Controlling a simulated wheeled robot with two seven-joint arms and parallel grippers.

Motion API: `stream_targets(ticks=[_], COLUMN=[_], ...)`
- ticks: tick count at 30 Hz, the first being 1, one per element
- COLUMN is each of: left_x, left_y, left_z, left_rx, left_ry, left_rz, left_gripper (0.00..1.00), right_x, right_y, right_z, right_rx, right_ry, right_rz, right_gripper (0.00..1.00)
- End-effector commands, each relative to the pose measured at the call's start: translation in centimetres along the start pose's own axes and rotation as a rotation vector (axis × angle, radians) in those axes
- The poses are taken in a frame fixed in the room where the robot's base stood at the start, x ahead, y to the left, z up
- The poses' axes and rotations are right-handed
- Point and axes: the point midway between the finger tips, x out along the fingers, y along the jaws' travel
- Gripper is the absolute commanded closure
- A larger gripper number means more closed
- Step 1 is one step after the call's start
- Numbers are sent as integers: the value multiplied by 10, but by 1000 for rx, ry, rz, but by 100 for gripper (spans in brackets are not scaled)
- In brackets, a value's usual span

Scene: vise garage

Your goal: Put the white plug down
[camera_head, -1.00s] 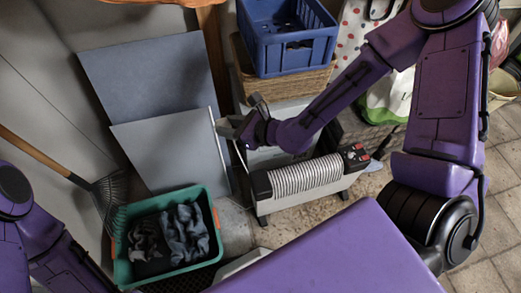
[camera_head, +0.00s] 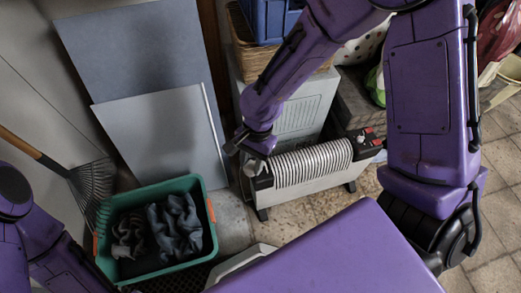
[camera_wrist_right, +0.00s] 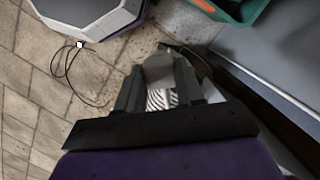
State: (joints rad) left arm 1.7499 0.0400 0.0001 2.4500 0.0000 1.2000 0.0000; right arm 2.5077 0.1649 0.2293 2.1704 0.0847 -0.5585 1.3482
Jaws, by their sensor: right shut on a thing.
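My right gripper (camera_head: 247,150) is above the left end of the heater (camera_head: 312,165), a white unit with a ribbed top. In the right wrist view, the right gripper (camera_wrist_right: 158,88) is shut on a pale, shaded, rounded piece, which I take to be the white plug (camera_wrist_right: 158,68). The heater's striped ribs show between the fingers, behind the piece. In the head view the plug is small at the fingertips, and whether it touches the heater cannot be told. Only part of my left arm shows at the lower left; its gripper is out of view.
A green bin (camera_head: 207,240) of dark cloths stands left of the heater. Grey panels (camera_head: 160,140) lean on the wall behind, beside a rake (camera_head: 95,190). A small white item (camera_wrist_right: 79,44) with a dark cord lies on the floor. Tiled floor right of the heater is open.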

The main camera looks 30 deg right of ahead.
Motion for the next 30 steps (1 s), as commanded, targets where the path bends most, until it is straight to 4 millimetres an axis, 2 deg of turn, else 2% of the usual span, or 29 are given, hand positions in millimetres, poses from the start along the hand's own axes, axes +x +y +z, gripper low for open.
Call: stream_targets(ticks=[1,5,8,11,14,25,30], left_x=[20,45,53,56,61,91,106], left_y=[2,4,5,5,6,8,10], left_z=[8,19,22,23,25,37,44], left_rx=[0,0,0,0,0,0,0], left_ry=[0,0,0,0,0,0,0], left_rz=[0,0,0,0,0,0,0], left_gripper=[44,44,44,44,44,44,44], right_x=[21,45,50,51,56,76,101], right_y=[12,47,63,68,60,4,-13], right_z=[-5,-10,-9,-10,-19,-82,-105], right_rx=[-74,-267,-355,-391,-399,-397,-397], right_ry=[60,193,246,266,269,267,265], right_rz=[25,52,52,49,47,47,50], right_gripper=[100,100,100,100,100,100,100])
